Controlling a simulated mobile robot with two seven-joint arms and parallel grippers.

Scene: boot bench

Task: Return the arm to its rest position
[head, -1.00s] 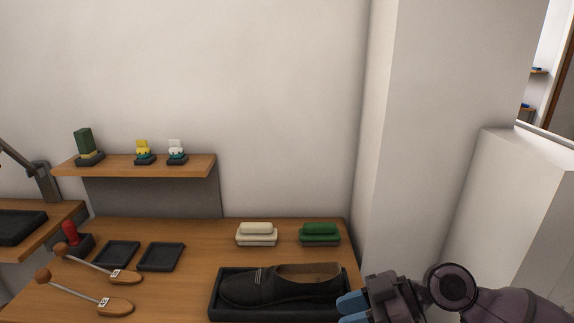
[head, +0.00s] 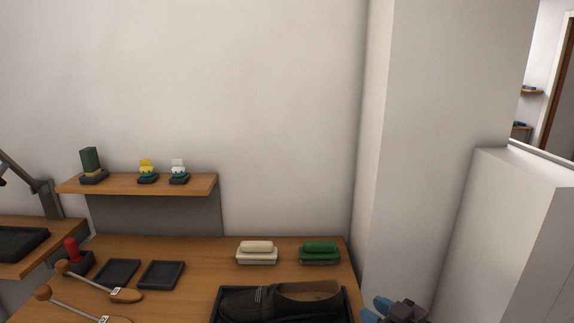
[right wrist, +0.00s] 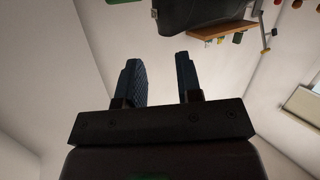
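My right gripper (head: 384,308) is at the bottom right of the head view, just beyond the right end of the bench, with blue fingertips. In the right wrist view its two fingers (right wrist: 162,80) stand apart with nothing between them. A black shoe (head: 285,300) sits in a black tray (head: 350,306) at the bench's front right, left of the gripper. The shoe and tray are cut off by the lower edge of the picture. My left gripper is not in view.
The wooden bench (head: 200,293) holds a cream brush (head: 257,253), a green brush (head: 319,253), two small black trays (head: 161,275) and two shoe trees (head: 92,281). A shelf (head: 140,184) is behind. A white pillar (head: 430,150) and white block (head: 520,220) stand at the right.

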